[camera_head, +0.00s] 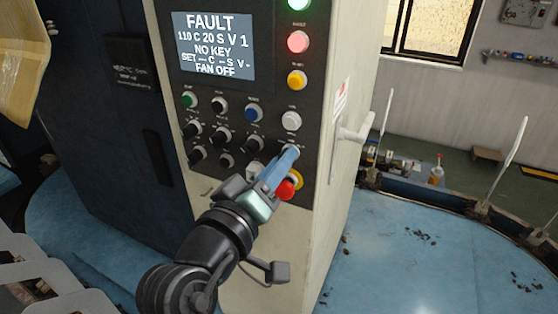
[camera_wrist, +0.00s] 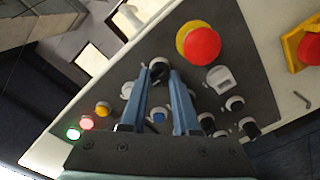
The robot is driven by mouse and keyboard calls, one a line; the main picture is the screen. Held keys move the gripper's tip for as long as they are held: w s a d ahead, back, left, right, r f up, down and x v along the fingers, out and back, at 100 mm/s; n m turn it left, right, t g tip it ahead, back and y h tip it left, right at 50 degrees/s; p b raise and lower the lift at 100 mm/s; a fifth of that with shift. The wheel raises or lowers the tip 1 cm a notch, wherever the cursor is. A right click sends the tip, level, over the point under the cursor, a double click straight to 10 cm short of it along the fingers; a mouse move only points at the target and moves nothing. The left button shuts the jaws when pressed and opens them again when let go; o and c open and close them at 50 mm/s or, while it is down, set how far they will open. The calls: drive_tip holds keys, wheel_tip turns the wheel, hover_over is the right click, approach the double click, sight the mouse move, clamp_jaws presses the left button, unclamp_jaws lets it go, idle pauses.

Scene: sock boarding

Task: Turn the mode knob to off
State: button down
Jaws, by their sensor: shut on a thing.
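The control panel (camera_head: 215,102) is the dark face of a tall cabinet, with rows of buttons and knobs. My gripper (camera_head: 290,153) reaches its lower right part, and its blue fingers are shut on a dark knob with a light base. In the wrist view this mode knob (camera_wrist: 158,65) shows between the two fingertips (camera_wrist: 161,73). The fingers hide much of it in the head view. Its label and pointer setting cannot be read. The screen (camera_head: 213,46) reads FAULT, NO KEY and FAN OFF.
A red emergency button (camera_head: 286,189) on a yellow ring sits just below my fingers. A white round button (camera_head: 291,121) is just above. Several dark knobs (camera_head: 221,137) lie to the left. A white handle (camera_head: 356,131) sticks out from the cabinet's right side.

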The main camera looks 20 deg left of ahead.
idle(0.3)
drive_tip(key=c, duration=0.7)
unclamp_jaws()
drive_tip(key=shift+o, duration=0.2)
drive_tip(key=s+b, duration=0.4)
drive_tip(key=s, duration=0.9)
drive_tip(key=shift+a, duration=0.25)
